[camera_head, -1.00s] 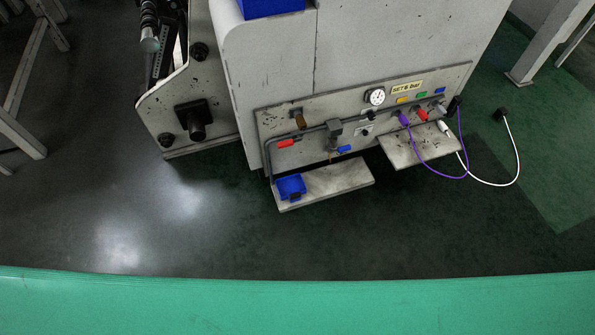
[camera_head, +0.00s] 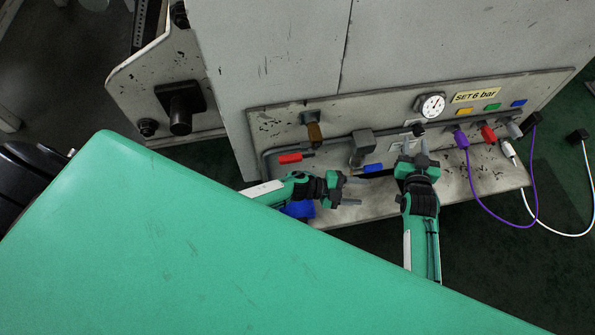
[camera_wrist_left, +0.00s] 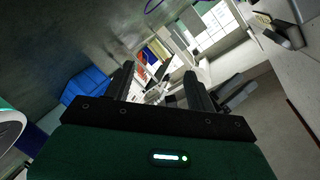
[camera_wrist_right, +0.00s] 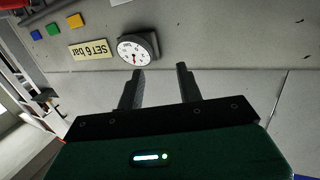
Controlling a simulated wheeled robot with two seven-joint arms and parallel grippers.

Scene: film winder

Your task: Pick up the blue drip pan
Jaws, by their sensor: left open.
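The blue drip pan (camera_head: 300,209) sits at the low shelf under the machine's panel. In the head view my left gripper and the green body edge hide most of it. A blue shape that looks like the pan (camera_wrist_left: 88,86) shows left of the fingers in the left wrist view. My left gripper (camera_head: 356,191) is open and empty, pointing right, with its fingertips to the right of the pan. My right gripper (camera_head: 415,151) is open and empty, pointing up at the panel below the gauge. Its fingers also show apart in the right wrist view (camera_wrist_right: 158,84).
The panel holds a gauge (camera_head: 431,105), a red handle (camera_head: 290,158), a blue handle (camera_head: 373,168) and a brown knob (camera_head: 314,134). A purple cable (camera_head: 487,205) and a white cable (camera_head: 560,231) hang at right. The right shelf (camera_head: 490,180) juts out.

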